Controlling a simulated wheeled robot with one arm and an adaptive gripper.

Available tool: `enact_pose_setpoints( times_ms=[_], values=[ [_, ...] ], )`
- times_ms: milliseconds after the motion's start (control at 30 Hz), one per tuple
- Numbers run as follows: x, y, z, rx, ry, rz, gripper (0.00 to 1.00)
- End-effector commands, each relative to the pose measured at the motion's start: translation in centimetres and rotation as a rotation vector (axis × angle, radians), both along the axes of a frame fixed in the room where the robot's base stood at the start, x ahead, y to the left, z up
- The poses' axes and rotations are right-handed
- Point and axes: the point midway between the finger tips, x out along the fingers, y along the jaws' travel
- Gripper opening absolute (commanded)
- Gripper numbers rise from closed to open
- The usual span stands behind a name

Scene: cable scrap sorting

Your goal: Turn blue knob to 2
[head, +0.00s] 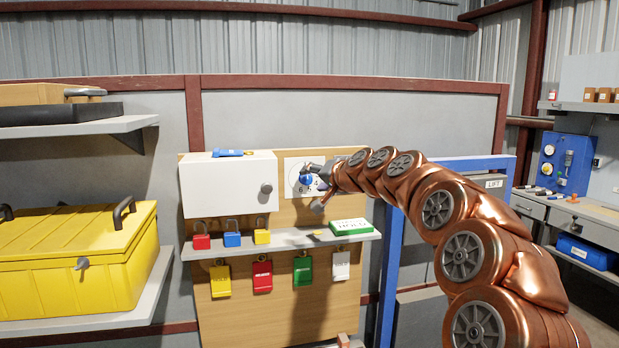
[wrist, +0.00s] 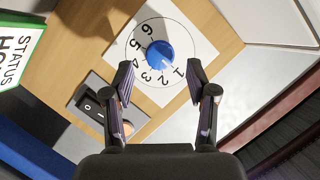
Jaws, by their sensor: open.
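The numbers 1 to 6 are readable in the wrist view. The knob seems to point near the 1, but its mark is too small to be sure. My gripper (wrist: 160,74) is open, with its fingertips apart on either side of and just short of the knob, touching nothing that I can see. In the head view, my gripper (head: 322,186) is close to the board beside the blue knob (head: 306,179) and covers part of the dial.
A black rocker switch (wrist: 93,103) is beside the dial. A white box (head: 228,187) is left of the dial; a yellow case (head: 70,260) sits farther left.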

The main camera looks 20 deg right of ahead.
Motion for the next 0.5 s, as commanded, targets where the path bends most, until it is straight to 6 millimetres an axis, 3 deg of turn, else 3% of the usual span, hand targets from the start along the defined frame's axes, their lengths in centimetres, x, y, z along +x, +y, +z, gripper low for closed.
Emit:
enact_pose_setpoints(
  times_ms=[200,500],
  values=[
    [2.3,0.6,-0.7,0.001,0.003,0.001,0.57],
    [3.2,0.9,-0.9,-0.001,-0.001,0.001,0.57]
  ],
)
